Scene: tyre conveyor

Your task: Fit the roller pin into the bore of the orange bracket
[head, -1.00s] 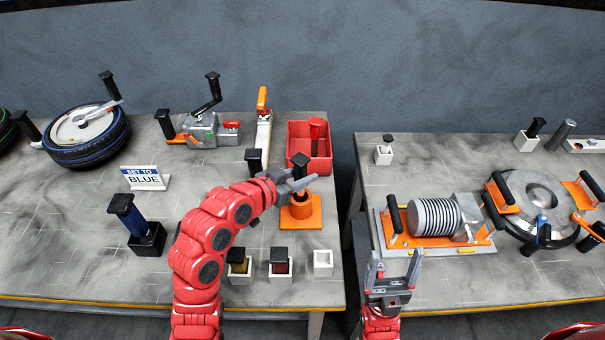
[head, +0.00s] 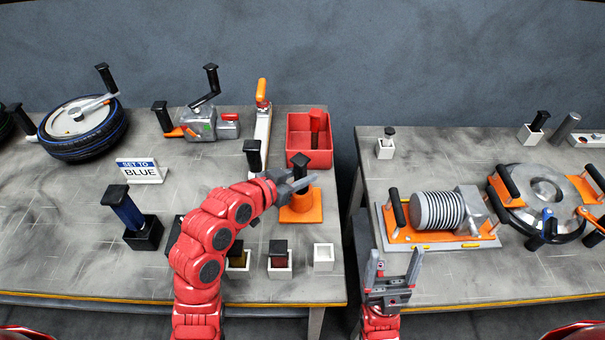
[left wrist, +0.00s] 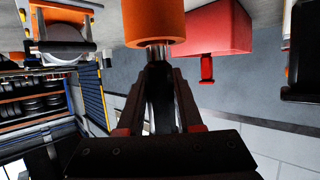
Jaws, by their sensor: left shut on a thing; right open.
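The orange bracket (head: 301,215) stands near the right edge of the left table, with an upright collar on a flat base. My left gripper (head: 297,184) is shut on the black grip of the roller pin (head: 299,161), upright over the bracket. In the left wrist view, the fingers clasp the black grip (left wrist: 160,95). A short bright metal shaft (left wrist: 156,50) shows between the grip and the orange collar (left wrist: 153,20). The shaft meets the collar's mouth; how deep it sits is hidden. My right gripper (head: 393,265) is open and empty before the right table.
A red bin (head: 309,155) stands behind the bracket. White sockets (head: 323,258) stand in front, two with black-topped pins. A "SET TO BLUE" sign (head: 141,172) and a tyre (head: 84,137) are to the left. A gap separates the tables.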

